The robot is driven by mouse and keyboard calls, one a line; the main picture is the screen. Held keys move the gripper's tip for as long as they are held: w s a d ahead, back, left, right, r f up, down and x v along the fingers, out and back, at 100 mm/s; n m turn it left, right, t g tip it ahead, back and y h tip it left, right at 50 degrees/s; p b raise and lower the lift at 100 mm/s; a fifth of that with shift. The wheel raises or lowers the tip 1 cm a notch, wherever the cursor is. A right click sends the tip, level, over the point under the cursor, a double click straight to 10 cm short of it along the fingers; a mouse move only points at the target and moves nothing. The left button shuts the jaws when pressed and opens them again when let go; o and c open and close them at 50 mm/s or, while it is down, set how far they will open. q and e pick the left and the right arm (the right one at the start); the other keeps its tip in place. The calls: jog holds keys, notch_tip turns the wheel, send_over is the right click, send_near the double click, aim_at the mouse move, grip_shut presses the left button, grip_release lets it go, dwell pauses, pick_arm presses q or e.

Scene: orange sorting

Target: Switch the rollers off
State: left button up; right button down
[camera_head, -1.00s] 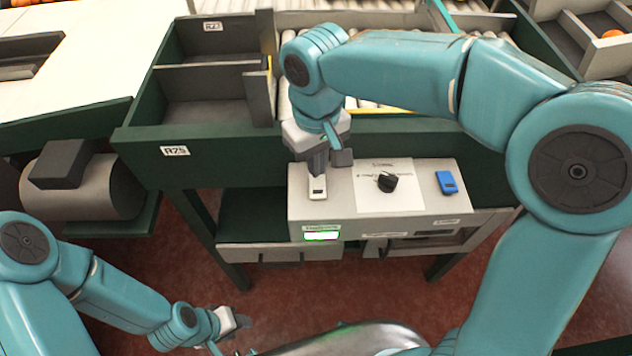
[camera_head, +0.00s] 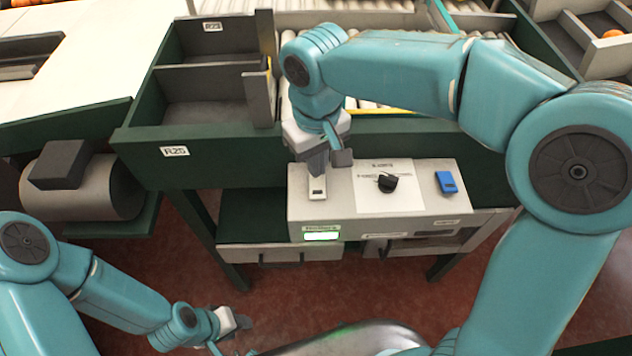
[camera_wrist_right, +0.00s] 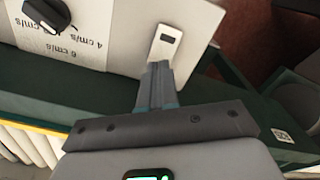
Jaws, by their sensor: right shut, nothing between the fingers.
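A grey control box (camera_head: 300,206) stands in front of the sorting table. On its top are a white rocker switch (camera_head: 317,190) at left, a black knob (camera_head: 387,183) on a white label, and a blue switch (camera_head: 446,182) at right. My right gripper (camera_head: 317,170) is shut and empty, pointing down at the far end of the white switch. In the right wrist view, its fingertips (camera_wrist_right: 158,68) are right by the white switch (camera_wrist_right: 166,42); whether they touch is unclear. A lit panel (camera_head: 322,236) with a green edge is on the box front. My left gripper (camera_head: 240,322) hangs low at left, its fingers unclear.
Rollers (camera_head: 350,20) run behind the table's green front wall (camera_head: 230,155). Grey divided bins (camera_head: 205,95) are at left. The wall and the black knob (camera_wrist_right: 45,12) are close to the right gripper.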

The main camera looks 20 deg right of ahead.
jog(key=shift+s, duration=0.1)
jog(key=shift+f+b, duration=0.75)
jog(key=shift+f, duration=0.25)
dwell(0.6)
jog(key=shift+r, duration=0.1)
jog(key=shift+r+p, duration=0.55)
jog(key=shift+p, duration=0.1)
notch_tip(320, 180, up, 2)
jog(key=shift+r+p, duration=0.25)
jog(key=shift+p, duration=0.75)
notch_tip(320, 180, up, 2)
jog(key=shift+r+p, duration=0.1)
jog(key=shift+p, duration=0.9)
jog(key=shift+r+p, duration=0.55)
jog(key=shift+r, duration=0.05)
jog(key=shift+f, duration=0.1)
